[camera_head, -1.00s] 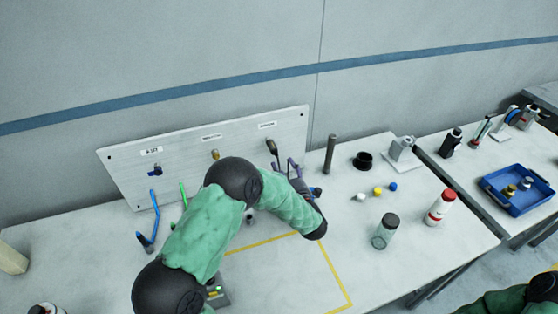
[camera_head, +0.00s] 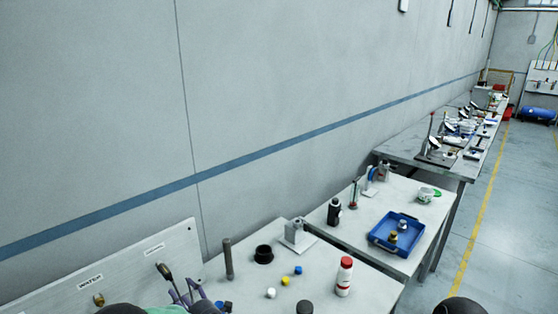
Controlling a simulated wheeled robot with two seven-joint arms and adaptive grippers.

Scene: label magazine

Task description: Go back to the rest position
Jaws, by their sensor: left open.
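My left gripper (camera_head: 184,293) shows at the bottom edge, left of the middle, with thin purple fingers. It is open, in front of the white panel (camera_head: 130,272), close to a dark-headed fitting (camera_head: 165,273) on it. I cannot tell whether it touches the fitting. Most of my left arm is below the picture; only a green and black part shows at the bottom edge. A dark rounded part of my right arm shows at the bottom right. My right gripper is out of the picture.
The near white table (camera_head: 325,270) holds a dark upright rod (camera_head: 228,259), a black cup (camera_head: 264,254), small caps and a red-and-white bottle (camera_head: 345,276). A blue tray (camera_head: 380,243) stands on the table beyond. More benches run back along the wall; the floor at right is clear.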

